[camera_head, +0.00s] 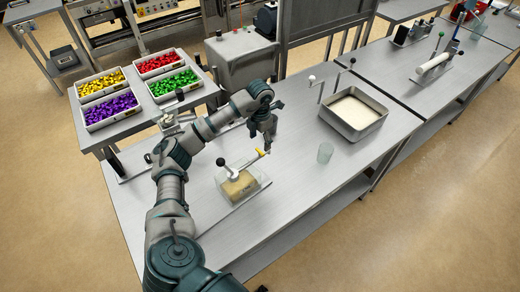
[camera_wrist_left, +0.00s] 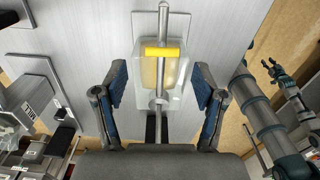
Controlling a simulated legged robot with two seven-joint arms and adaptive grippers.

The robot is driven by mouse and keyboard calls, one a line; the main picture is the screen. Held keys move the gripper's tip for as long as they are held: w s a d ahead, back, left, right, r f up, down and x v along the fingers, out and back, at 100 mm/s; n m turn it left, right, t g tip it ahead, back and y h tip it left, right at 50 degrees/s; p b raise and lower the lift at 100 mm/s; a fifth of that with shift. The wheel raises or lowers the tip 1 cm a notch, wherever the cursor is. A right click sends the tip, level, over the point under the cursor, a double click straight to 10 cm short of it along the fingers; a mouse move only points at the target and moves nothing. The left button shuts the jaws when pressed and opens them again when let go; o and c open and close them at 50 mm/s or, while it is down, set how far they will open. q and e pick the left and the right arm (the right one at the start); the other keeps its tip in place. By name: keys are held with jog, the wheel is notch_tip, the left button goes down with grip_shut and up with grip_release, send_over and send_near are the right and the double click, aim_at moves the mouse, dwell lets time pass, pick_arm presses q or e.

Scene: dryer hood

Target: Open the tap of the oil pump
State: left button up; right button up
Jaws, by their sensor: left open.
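The oil pump is a clear box with yellowish oil (camera_head: 240,186) on the metal table, with a metal pipe and a black-knobbed lever on top. Its yellow tap handle (camera_head: 261,153) sits at the pipe's far end; in the left wrist view the yellow tap handle (camera_wrist_left: 163,53) lies crosswise over the pipe. My left gripper (camera_head: 267,142) is above the tap end, pointing down. In the left wrist view my left gripper (camera_wrist_left: 159,73) is open, its fingers apart on both sides of the pump, holding nothing. My right gripper (camera_wrist_left: 272,68) appears at the right; its opening is unclear.
A clear cup (camera_head: 325,153) stands to the right of the pump, with a metal tray of pale contents (camera_head: 381,119) behind it. Bins of coloured pieces (camera_head: 111,113) stand at the back left. The table right of the pump is mostly bare.

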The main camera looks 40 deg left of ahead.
aim_at(260, 151)
pick_arm(q)
jog(key=f, duration=0.4)
jog(key=shift+s+d+f, duration=0.15)
jog(key=shift+s+f, duration=0.05)
jog(key=shift+f, duration=0.15)
jog(key=shift+w+f, duration=0.1)
jog(key=shift+f, duration=0.25)
jog(key=c, duration=1.2)
jog(key=shift+o, duration=0.2)
